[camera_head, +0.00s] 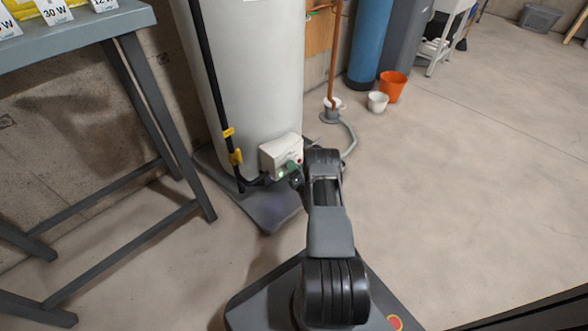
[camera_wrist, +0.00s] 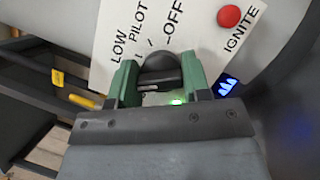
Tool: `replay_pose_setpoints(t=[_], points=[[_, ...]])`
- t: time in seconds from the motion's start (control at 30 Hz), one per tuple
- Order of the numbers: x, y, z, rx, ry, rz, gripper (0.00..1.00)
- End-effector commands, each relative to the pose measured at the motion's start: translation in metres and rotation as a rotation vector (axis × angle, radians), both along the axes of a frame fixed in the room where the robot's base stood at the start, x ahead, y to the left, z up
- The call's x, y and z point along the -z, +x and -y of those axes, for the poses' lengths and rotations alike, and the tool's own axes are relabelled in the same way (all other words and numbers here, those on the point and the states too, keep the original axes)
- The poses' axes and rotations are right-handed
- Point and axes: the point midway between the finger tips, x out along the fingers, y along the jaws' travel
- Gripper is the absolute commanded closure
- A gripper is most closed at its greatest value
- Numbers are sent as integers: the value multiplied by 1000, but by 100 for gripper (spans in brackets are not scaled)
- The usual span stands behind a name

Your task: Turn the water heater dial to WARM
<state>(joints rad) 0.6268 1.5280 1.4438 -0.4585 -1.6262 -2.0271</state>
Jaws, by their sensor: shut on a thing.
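The water heater (camera_head: 252,75) is a tall white tank. A white control box (camera_head: 279,156) sits low on its front. In the wrist view the box's panel (camera_wrist: 110,75) carries the words LOW, PILOT, OFF and IGNITE; I see no WARM label. The black dial (camera_wrist: 160,62) lies between the two green fingers of my gripper (camera_wrist: 160,80), which is shut on it. The dial's lower part and any labels there are hidden, and I cannot tell its setting. In the head view my gripper (camera_head: 291,172) is at the box's lower right, partly behind my arm.
A red button (camera_wrist: 229,16) is beside IGNITE. A green light (camera_wrist: 176,101) and a blue flame-like glow (camera_wrist: 227,87) show near the fingers. A black pipe with yellow fittings (camera_head: 235,157) runs left of the box. A grey workbench (camera_head: 75,38) stands left; the floor at right is open.

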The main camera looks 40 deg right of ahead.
Motion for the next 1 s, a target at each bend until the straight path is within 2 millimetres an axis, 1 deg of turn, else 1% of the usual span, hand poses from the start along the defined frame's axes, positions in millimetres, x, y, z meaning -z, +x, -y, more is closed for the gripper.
replay_pose_setpoints(t=[0.3, 0.87, 0.9, 1.0], points=[[0, 0, 0, 0, -107, 18, 80], [0, 0, 0, -1, -129, 23, 80], [0, 0, 0, -1, -129, 23, 52], [0, 0, 0, -1, -128, 23, 43]])
